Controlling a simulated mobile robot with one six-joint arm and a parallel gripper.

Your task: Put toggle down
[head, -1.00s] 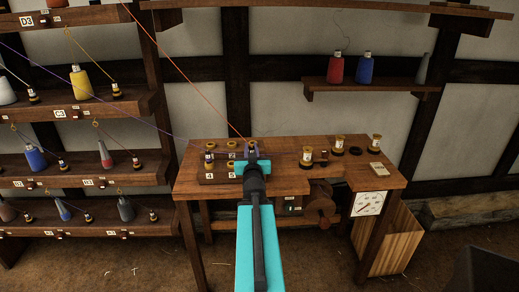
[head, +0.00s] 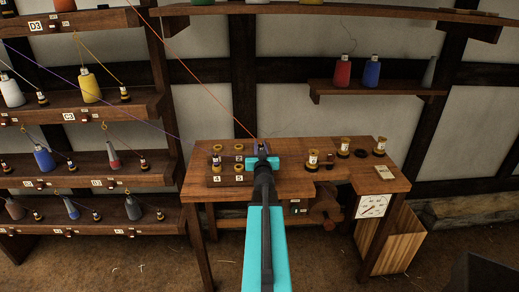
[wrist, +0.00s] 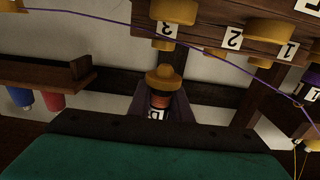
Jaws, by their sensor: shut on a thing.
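The toggle, a small dark bobbin with a yellow knob, an orange-red band and a white label, shows in the wrist view (wrist: 160,101) between my jaws. My gripper (head: 262,151) is shut on it, at the right end of the numbered block (head: 227,180) on the workbench. In the wrist view the block (wrist: 210,28) shows yellow-ringed places marked 3, 2 and 1, close beyond the toggle. An orange thread (head: 192,73) runs from the upper left down to my gripper. Whether the toggle touches the block or bench cannot be told.
Several yellow-ended bobbins (head: 312,160) stand right on the bench (head: 290,187). A purple thread (head: 120,100) crosses from the left rack (head: 120,107) to the block. A wall shelf (head: 385,90) holds red and blue cones. The bench's front middle is clear.

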